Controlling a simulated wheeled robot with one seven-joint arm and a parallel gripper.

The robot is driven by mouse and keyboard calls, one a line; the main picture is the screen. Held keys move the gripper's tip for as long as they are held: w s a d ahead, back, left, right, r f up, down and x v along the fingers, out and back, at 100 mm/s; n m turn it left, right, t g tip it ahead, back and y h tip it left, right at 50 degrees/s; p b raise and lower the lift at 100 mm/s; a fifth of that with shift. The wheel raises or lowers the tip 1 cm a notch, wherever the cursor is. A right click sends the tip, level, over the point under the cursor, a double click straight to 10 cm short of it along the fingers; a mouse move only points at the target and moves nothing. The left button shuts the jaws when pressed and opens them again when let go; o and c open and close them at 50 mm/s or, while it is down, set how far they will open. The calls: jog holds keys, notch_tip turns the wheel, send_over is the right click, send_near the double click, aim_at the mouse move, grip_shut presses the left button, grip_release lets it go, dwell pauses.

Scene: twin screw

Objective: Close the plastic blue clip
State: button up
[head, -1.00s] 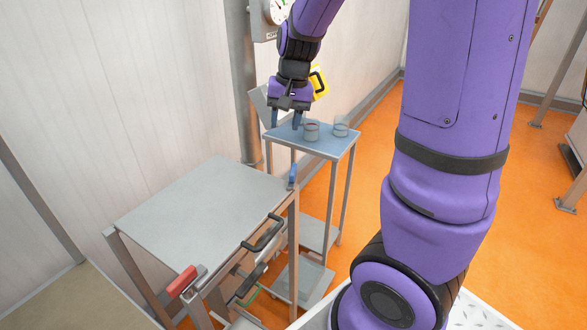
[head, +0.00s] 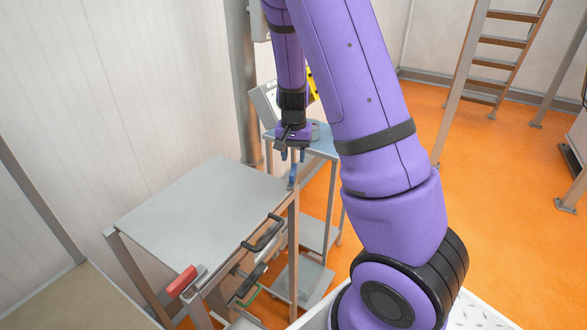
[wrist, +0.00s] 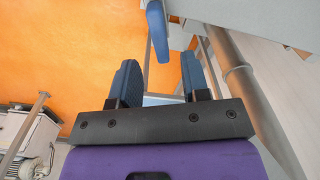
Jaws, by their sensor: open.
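The blue clip (head: 293,175) stands upright at the right rear corner of the grey table. In the wrist view the blue clip (wrist: 157,32) shows as a rounded blue bar against the table's edge, ahead of my fingers and roughly in line with the gap between them. My gripper (head: 292,155) points down just above the clip, open and empty. In the wrist view its two blue-padded fingers (wrist: 160,80) are spread apart. I cannot tell whether any finger touches the clip; they look apart from it.
The grey table (head: 195,200) has a clear top. A red clip (head: 182,281) sits at its front corner, and black handles (head: 262,234) hang along its right side. A small blue-topped stand (head: 322,148) is behind, partly hidden by my arm. A metal post (head: 244,90) rises at the wall.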

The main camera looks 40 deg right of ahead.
aim_at(294, 168)
jog(key=shift+f, duration=2.5)
grip_shut()
